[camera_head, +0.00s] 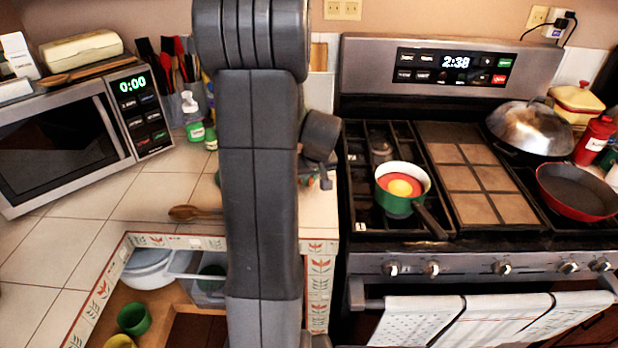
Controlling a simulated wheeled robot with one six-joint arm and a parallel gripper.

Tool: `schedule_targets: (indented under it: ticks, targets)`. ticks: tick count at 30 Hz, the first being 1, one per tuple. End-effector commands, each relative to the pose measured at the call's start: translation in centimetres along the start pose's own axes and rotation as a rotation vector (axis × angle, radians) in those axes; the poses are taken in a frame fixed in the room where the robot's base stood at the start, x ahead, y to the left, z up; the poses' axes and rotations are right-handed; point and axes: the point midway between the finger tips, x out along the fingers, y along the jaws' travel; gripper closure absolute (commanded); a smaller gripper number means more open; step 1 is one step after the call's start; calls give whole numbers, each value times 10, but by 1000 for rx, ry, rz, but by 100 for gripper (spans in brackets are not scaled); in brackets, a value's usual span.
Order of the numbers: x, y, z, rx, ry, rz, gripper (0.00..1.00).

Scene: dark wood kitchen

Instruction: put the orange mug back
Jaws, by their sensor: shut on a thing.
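I cannot make out an orange mug clearly in the head view. My arm stands upright across the middle of the picture and hides part of the counter and shelf. Only a small part of my gripper (322,180) shows, just right of the arm above the counter left of the stove. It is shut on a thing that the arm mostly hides. A tiny orange patch shows beside it, too small to name.
A green pot (397,207) with red-orange and yellow contents stands on the stove's left burner. A microwave (62,150) and a wooden spoon (192,213) are on the tiled counter (150,190). An open space below holds a green cup (134,318) and a yellow one (120,342).

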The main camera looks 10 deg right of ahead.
Motion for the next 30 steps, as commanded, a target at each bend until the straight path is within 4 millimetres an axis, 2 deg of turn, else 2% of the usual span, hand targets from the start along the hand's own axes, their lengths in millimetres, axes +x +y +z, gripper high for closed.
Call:
schedule_targets:
  ticks: [1, 2, 5, 14, 18, 23, 30]
  targets:
    - [3, 0, 1, 0, 1, 0, 100]
    - [3, 0, 1, 0, 0, 0, 88]
    - [2, 0, 1, 0, 0, 0, 69]
    - [1, 0, 0, 0, 0, 0, 68]
    - [-6, 0, -1, 0, 1, 0, 68]
    - [-30, 0, -1, 0, 5, 2, 68]
    - [-78, 0, -1, 0, 4, 2, 68]
